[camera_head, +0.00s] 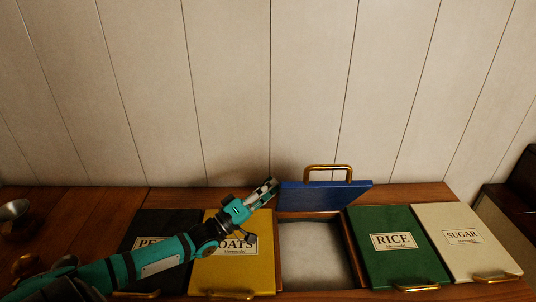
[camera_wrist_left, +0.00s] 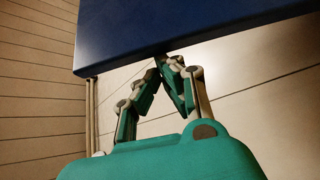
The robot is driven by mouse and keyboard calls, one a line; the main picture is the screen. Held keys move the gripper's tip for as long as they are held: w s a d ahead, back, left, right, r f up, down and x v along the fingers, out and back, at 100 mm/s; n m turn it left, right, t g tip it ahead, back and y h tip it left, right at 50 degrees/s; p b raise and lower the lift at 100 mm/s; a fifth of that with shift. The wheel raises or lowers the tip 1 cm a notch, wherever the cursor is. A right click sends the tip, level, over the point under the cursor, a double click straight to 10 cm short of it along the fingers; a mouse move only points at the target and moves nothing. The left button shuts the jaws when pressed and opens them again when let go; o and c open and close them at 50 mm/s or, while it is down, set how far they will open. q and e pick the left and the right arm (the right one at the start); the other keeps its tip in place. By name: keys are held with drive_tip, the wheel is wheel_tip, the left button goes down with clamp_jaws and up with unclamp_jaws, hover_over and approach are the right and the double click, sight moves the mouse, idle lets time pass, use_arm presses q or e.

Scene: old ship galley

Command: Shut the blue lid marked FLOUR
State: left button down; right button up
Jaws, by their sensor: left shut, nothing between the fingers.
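The blue lid (camera_head: 325,197) stands raised at the back of its bin, with its brass handle (camera_head: 328,168) uppermost. No lettering on it shows. The open bin below (camera_head: 315,250) shows a pale inside. My left gripper (camera_head: 272,184) is shut and empty at the lid's left edge. In the left wrist view, the blue lid (camera_wrist_left: 190,25) fills the top, and the closed fingertips (camera_wrist_left: 168,62) are at its lower edge; I cannot tell whether they touch it. My right gripper is not in view.
A yellow OATS lid (camera_head: 235,272) and a dark lid (camera_head: 160,222) lie shut to the left, partly under my arm. A green RICE lid (camera_head: 390,225) and a cream SUGAR lid (camera_head: 460,225) lie shut to the right. A panelled wall (camera_head: 230,90) stands behind.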

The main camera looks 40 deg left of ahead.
use_arm(q)
drive_tip(key=shift+m, duration=0.4)
drive_tip(key=s+d+f, duration=0.2)
drive_tip(key=s, duration=0.1)
drive_tip(key=shift+s+d+f+b, duration=0.25)
drive_tip(key=shift+d+f+b, duration=0.05)
drive_tip(key=shift+f, duration=0.05)
drive_tip(key=shift+s+d+f, duration=0.4)
drive_tip(key=shift+s+f, duration=0.1)
drive_tip(key=shift+f, duration=0.15)
wheel_tip(320, 180, up, 10)
hover_over(281, 197)
drive_tip(key=s, duration=0.5)
drive_tip(key=shift+w+a, duration=0.15)
drive_tip(key=shift+w, duration=0.1)
drive_tip(key=shift+f, duration=0.1)
